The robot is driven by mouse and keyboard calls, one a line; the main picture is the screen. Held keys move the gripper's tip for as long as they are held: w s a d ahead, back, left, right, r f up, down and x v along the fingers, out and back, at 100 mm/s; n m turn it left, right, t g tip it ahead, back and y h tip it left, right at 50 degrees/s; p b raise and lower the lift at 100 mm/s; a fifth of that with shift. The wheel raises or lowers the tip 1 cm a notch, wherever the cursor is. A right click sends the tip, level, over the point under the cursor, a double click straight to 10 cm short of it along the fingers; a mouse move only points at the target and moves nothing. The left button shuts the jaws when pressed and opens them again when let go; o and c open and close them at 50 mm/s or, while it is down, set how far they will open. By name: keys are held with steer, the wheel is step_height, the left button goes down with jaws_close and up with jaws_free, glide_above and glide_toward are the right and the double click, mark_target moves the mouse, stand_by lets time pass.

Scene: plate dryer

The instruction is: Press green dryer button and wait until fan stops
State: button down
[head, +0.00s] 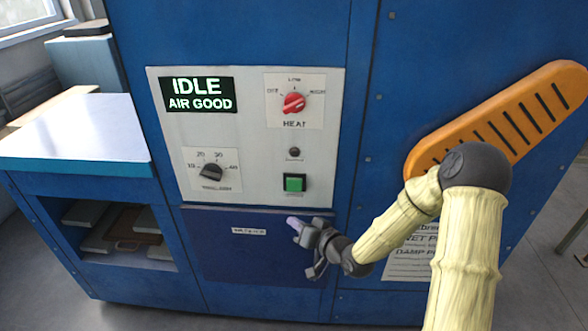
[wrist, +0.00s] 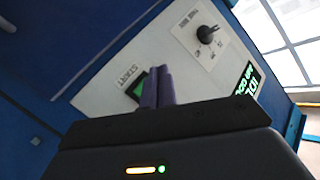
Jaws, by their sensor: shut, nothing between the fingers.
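The green square button (head: 295,183) sits at the lower right of the white control panel (head: 240,120) on the blue dryer. It also shows in the wrist view (wrist: 138,86), partly behind my fingers. My gripper (head: 293,222) is shut and empty, just below the button in the head view. In the wrist view its purple fingertips (wrist: 158,82) overlap the button's edge; I cannot tell whether they touch it. A small dark lamp (head: 294,152) is above the button.
A red heat knob (head: 293,103) and a black dial (head: 211,171) are on the same panel. An orange slotted guard (head: 500,115) sticks out at the right, behind my arm. A white-topped side table (head: 80,130) with a shelf stands at the left.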

mark_target(294, 185)
steer(key=shift+w+a+r+t+y, duration=0.1)
steer(key=shift+a+r+t+y, duration=0.1)
steer(key=shift+r, duration=0.3)
steer(key=shift+w+a+r+t+y, duration=0.1)
steer(key=shift+r+t, duration=0.1)
steer(key=shift+r, duration=0.25)
steer(key=w+p, duration=0.1)
steer(key=w, duration=0.7)
steer(key=shift+w+d, duration=0.2)
steer(key=shift+w, duration=0.2)
steer(key=shift+d, duration=0.1)
stand_by(1.0)
steer(key=shift+w+a, duration=0.2)
steer(key=shift+w, duration=0.3)
